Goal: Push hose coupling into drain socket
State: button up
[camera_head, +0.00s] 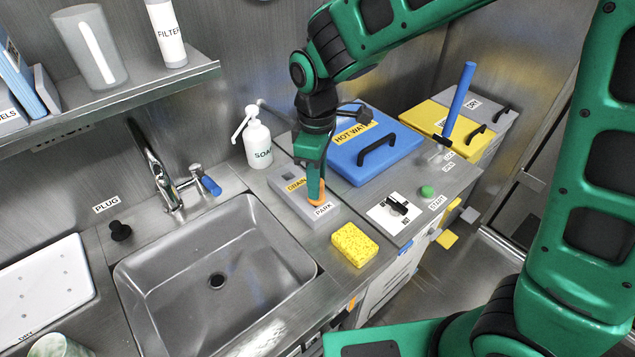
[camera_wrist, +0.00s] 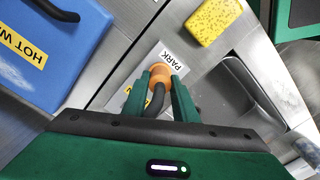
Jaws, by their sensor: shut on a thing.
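The orange hose coupling (camera_head: 315,200) is between the green fingers of my gripper (camera_head: 315,190), beside the PARK label on a grey block (camera_head: 291,202). In the wrist view the coupling (camera_wrist: 158,72) shows between both fingertips (camera_wrist: 160,82), with a dark hose (camera_wrist: 152,102) running back from it. I cannot tell whether the coupling sits in the park hole or just above it. The yellow DRAIN label (camera_head: 296,185) is on the same block, behind and left of my gripper. The drain socket (camera_head: 288,173) seems to be the dark opening beyond that label; its inside is not clear.
A soap bottle (camera_head: 257,141) stands behind the block. The blue HOT WATER lid (camera_head: 365,148) lies close to the right. A yellow sponge (camera_head: 355,244) is in front. The steel sink (camera_head: 215,282) lies to the left, with a tap (camera_head: 155,170) behind it.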

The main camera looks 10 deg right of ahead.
notch_tip(320, 180, up, 4)
jog(key=shift+a+f, duration=0.1)
jog(key=shift+f, duration=0.05)
jog(key=a+r, duration=0.3)
jog(key=a, duration=0.4)
jog(key=a+r, duration=0.4)
jog(key=a, duration=0.3)
jog(key=shift+w+d+f, duration=1.35)
jog(key=shift+w+f, duration=0.2)
jog(key=shift+f, duration=0.35)
jog(key=shift+w+d+f, duration=1.3)
jog(key=shift+w+f, duration=0.2)
jog(key=shift+f, duration=0.4)
jog(key=shift+w+d+f, duration=1.35)
jog(key=shift+w+f, duration=0.2)
jog(key=shift+f, duration=0.35)
jog(key=o, duration=1.1)
jog(key=shift+r, duration=0.1)
notch_tip(320, 180, up, 12)
